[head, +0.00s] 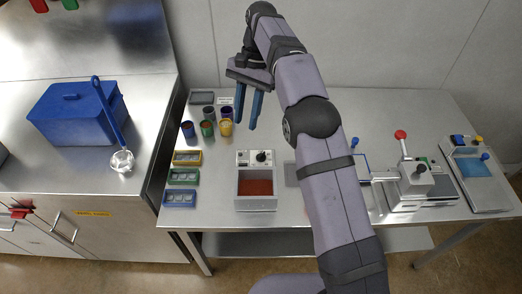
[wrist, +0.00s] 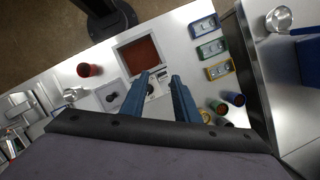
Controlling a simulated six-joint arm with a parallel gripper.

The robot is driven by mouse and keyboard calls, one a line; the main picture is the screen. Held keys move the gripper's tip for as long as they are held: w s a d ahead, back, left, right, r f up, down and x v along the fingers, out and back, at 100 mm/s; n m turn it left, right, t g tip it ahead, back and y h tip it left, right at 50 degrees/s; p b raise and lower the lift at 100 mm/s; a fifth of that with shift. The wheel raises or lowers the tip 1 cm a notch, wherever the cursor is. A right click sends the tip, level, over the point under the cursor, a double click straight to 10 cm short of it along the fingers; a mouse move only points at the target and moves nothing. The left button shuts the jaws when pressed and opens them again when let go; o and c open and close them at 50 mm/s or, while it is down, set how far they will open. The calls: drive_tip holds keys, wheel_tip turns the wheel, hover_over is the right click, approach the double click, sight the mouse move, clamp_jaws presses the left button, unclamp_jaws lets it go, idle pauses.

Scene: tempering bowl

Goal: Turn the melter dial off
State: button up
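The melter (head: 256,204) is a white box with an open well of dark red-brown content, standing on the steel table. Its black dial (head: 261,156) sits on the white panel at the melter's back edge. I cannot tell the dial's setting. My gripper (head: 246,126) has two blue fingers set apart, pointing down with nothing between them, above the table behind the melter. In the wrist view the melter (wrist: 118,50) lies beyond the fingertips of my gripper (wrist: 162,76). The panel there is partly hidden by the left finger.
Several coloured cups (head: 208,128) stand left of the gripper. Yellow, green and blue trays (head: 182,177) line the table's left edge. A press with a red knob (head: 400,134) stands at right. A blue bin (head: 72,116) and ladle (head: 122,161) are on the left counter.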

drive_tip(key=s+d+f+h, duration=0.2)
drive_tip(key=d+f, duration=0.2)
drive_tip(key=f, duration=0.4)
drive_tip(key=m+t, duration=0.1)
drive_tip(key=t, duration=0.2)
hover_over(261, 154)
wheel_tip(261, 154, down, 3)
drive_tip(key=shift+r, duration=0.1)
drive_tip(key=shift+f+p, duration=1.2)
drive_tip(key=shift+f, duration=2.55)
drive_tip(key=shift+c, duration=0.3)
clamp_jaws()
